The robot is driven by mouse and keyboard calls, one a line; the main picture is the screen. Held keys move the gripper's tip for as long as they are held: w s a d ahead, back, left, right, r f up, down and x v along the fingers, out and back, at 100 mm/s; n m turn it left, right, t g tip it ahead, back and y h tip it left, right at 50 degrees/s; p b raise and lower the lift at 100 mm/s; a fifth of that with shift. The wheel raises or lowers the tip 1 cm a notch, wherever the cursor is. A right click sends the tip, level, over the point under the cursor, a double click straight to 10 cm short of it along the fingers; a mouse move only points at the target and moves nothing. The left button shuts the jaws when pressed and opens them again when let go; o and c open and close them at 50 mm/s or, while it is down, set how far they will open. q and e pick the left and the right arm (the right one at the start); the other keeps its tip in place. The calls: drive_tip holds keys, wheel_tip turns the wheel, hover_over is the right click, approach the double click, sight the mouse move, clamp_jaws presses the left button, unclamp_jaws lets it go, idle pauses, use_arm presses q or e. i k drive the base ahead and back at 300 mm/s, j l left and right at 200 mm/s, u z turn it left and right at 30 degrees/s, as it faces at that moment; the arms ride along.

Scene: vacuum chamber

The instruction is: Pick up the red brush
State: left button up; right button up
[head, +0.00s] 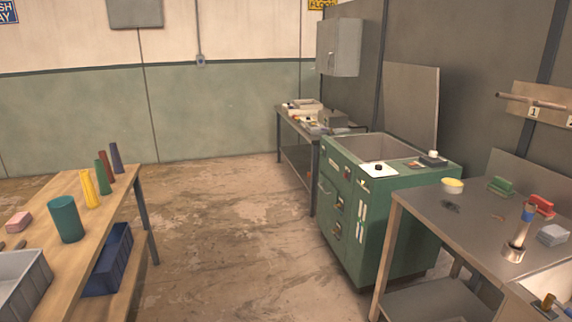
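The red brush (541,204) lies on the steel table (425,207) at the right, near the back edge by the wall. Neither of my grippers shows in the head view.
A grey block (552,235) and a yellow-topped round tin (452,185) share the steel table. A green cabinet with a basin (375,225) stands beside it. A wooden table (112,210) with coloured cylinders is at the left. The floor (225,235) between is clear.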

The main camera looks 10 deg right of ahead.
sight(543, 212)
drive_tip(key=i+j+z, duration=0.1)
drive_tip(key=i, duration=0.35)
drive_tip(key=i+j+z, duration=0.15)
drive_tip(key=i, duration=0.35)
drive_tip(key=i+j+z, duration=0.1)
drive_tip(key=i, duration=0.35)
drive_tip(key=i+j+z, duration=0.15)
drive_tip(key=i, duration=0.3)
